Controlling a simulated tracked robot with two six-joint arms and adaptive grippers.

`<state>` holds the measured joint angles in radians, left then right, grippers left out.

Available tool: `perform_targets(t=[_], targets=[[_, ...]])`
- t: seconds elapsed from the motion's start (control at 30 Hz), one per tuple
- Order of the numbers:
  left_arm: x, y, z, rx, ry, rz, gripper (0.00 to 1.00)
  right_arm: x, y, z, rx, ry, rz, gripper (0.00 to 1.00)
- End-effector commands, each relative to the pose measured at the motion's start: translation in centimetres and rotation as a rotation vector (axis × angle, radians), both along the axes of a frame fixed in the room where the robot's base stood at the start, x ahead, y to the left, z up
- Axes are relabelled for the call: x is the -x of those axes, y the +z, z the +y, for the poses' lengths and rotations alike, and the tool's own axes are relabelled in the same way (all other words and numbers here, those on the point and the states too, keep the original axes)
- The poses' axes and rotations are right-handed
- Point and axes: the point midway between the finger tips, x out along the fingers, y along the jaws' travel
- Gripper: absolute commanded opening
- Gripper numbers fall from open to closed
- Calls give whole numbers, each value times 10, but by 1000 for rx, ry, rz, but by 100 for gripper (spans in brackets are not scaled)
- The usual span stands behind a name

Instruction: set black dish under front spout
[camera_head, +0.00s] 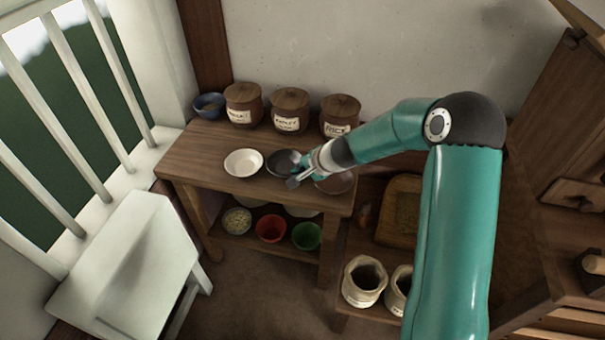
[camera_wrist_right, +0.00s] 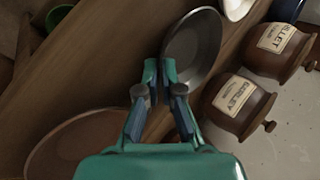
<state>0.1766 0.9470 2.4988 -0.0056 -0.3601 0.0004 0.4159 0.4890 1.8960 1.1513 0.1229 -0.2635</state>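The black dish (camera_head: 283,160) is on the wooden table top, right of the white dish. In the right wrist view the black dish (camera_wrist_right: 194,45) shows as a dark round bowl just beyond my fingertips. My right gripper (camera_head: 298,177) is at its near right edge. In the wrist view the fingers (camera_wrist_right: 159,72) are close together, with the dish's rim between their tips, and look shut on it. Whether the dish is lifted off the table I cannot tell. I cannot make out any front spout. My left gripper is not in view.
A white dish (camera_head: 243,163) and a brown dish (camera_head: 337,183) flank the black one. Several labelled lidded jars (camera_head: 290,110) and a blue bowl (camera_head: 209,106) stand behind. Red (camera_head: 271,229) and green (camera_head: 307,236) bowls sit on the lower shelf. Open sacks (camera_head: 364,282) stand below right.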

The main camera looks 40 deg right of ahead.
Motion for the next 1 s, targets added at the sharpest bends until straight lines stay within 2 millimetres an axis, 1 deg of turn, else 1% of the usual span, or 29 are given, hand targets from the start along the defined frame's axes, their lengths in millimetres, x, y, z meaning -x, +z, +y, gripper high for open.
perform_targets(t=[0.17,0.27,0.3,0.33,0.67,0.77,0.83,1.0], targets=[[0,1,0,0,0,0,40,0,1,0,0,0,0,0],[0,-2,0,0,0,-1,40,0,-2,0,-1,-1,0,0],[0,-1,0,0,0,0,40,0,-1,0,0,-1,1,11],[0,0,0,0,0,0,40,0,-1,0,0,-1,1,16],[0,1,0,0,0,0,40,1,0,0,0,-1,1,17],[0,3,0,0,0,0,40,3,5,-1,0,-1,1,17],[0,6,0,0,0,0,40,8,12,-2,0,-1,0,17],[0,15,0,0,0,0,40,27,37,-6,0,-3,-1,17]])
